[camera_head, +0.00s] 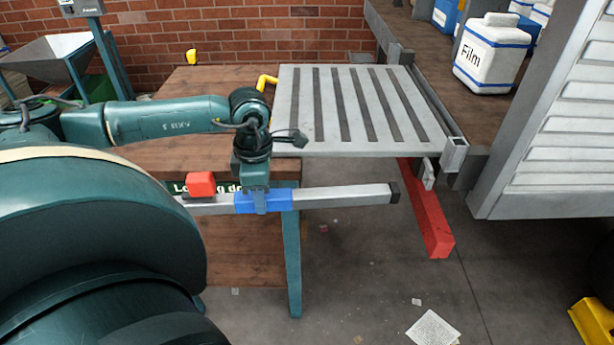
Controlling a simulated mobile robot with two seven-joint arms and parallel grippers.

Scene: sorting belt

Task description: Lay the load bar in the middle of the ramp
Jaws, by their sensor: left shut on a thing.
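The load bar (345,196) is a long grey metal bar with a blue middle sleeve (280,200) and a dark end cap on the right. My left gripper (260,205) points down and is shut on the bar at the blue sleeve. The bar lies level across the view, in front of the ramp's near edge and apart from it. The ramp (333,135) is a grey plate with several dark strips, lying between the wooden table and the truck bed; its top is bare. The bar's far left end is partly hidden. My right gripper is not in view.
The wooden table (195,85) stands left of the ramp, with a yellow handle (266,80) at the ramp's corner. A red block (201,184) shows near the bar's left part. A red beam (427,210) hangs below the ramp's right side. A Film canister (490,55) stands on the truck bed.

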